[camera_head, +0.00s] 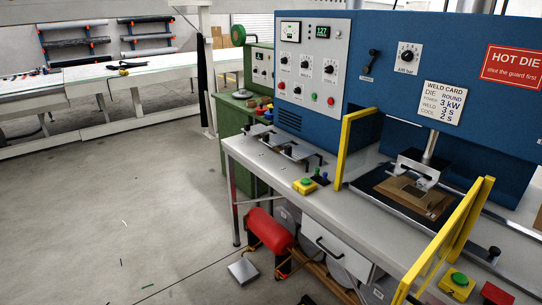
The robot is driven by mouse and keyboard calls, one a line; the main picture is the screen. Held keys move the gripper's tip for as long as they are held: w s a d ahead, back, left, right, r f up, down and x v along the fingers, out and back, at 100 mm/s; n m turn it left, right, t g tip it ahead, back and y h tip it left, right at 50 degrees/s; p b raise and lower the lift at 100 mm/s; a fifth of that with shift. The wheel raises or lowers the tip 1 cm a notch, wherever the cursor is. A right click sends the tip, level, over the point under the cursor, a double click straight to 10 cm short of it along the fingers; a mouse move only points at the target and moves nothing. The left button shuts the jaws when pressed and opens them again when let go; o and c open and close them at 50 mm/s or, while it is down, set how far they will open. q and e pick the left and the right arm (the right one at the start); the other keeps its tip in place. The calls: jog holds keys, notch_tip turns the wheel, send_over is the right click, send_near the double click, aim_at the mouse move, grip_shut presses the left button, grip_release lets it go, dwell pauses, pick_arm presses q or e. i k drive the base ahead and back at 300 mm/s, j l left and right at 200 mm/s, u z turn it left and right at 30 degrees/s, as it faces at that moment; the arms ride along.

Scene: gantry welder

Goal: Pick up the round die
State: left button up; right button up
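I cannot make out a die that is clearly round. A low metal fixture with dark end pieces (285,147) lies on the left part of the grey bench (262,167); its detail is too small to tell whether it holds dies. Under the blue welder's press shaft (430,146), a silvery metal clamp or die (415,172) sits over a brown piece (420,198) on a dark plate. The weld card (443,102) reads "DIE ROUND". Neither of my grippers shows in the head view.
Yellow guard bars (352,142) stand left and right (455,235) of the press. A red sign (513,67) warns of a hot die. Yellow button boxes (305,186) sit on the bench. A red tank (269,229) lies below. The floor at left is mostly open.

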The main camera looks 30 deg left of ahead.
aim_at(297, 154)
jog(key=u, duration=0.4)
jog(key=i+j+u, duration=0.1)
jog(key=u, duration=0.75)
jog(key=i+u, duration=0.15)
jog(key=u, duration=0.7)
jog(key=i+l, duration=0.15)
jog(key=i, duration=0.35)
jog(key=i+l, duration=0.1)
jog(key=i, duration=0.35)
jog(key=i+l, duration=0.15)
jog(key=i, duration=0.35)
jog(key=i+l+u, duration=0.1)
jog(key=i, duration=0.35)
jog(key=i+l, duration=0.15)
jog(key=i, duration=0.35)
jog(key=i+z, duration=0.2)
jog(key=z, duration=0.25)
jog(key=i+z, duration=0.15)
jog(key=z, duration=0.3)
jog(key=i+j+z, duration=0.15)
jog(key=z, duration=0.3)
jog(key=i+j+z, duration=0.1)
jog(key=z, duration=0.35)
jog(key=j, duration=0.1)
